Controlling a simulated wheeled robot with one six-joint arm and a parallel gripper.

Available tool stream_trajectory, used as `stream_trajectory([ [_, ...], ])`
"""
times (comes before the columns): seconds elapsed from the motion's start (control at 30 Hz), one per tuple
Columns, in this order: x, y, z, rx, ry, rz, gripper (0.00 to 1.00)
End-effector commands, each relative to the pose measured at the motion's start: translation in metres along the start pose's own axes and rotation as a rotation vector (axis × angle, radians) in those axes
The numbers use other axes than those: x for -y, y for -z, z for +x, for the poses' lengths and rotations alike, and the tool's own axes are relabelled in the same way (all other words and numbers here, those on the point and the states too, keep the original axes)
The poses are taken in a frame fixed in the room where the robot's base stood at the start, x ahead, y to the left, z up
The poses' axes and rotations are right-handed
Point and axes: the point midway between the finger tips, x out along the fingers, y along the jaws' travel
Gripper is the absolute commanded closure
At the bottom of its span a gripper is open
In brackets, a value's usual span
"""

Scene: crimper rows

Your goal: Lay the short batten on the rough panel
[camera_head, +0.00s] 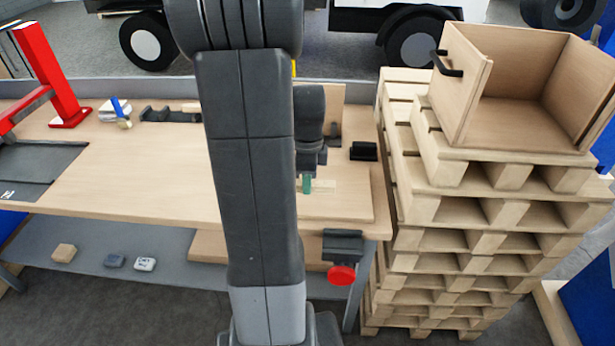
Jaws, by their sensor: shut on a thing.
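My gripper (307,175) points down over the right end of the workbench, partly hidden behind my own arm. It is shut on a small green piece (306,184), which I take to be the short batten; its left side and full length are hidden. Under it lies a flat pale wooden board (345,209), which looks like the rough panel. A faint paler strip (342,186) shows on the board just right of the green piece. I cannot tell whether the green piece touches the board.
The workbench (130,175) has a red stand (52,80) at left and a black block (363,151) near the board. A vise with a red knob (341,275) hangs at the front edge. Stacked pallets (450,210) bearing an open wooden box (520,115) stand close on the right.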

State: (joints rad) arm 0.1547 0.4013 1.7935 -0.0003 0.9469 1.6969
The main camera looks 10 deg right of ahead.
Motion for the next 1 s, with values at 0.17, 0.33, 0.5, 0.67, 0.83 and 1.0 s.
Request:
stream_trajectory([
  [0.17, 0.0, 0.0, 0.022, 0.0, -0.001, 0.0, 0.98],
  [0.33, 0.0, 0.0, 0.039, 0.0, -0.001, 0.0, 0.98],
  [0.5, 0.0, 0.0, 0.054, 0.0, 0.0, 0.0, 0.98],
  [0.67, 0.0, 0.0, 0.063, 0.0, -0.001, 0.0, 0.98],
  [0.83, 0.0, 0.0, 0.067, 0.0, -0.001, 0.0, 0.98],
  [1.0, 0.0, 0.0, 0.067, 0.0, 0.0, 0.0, 0.98],
])
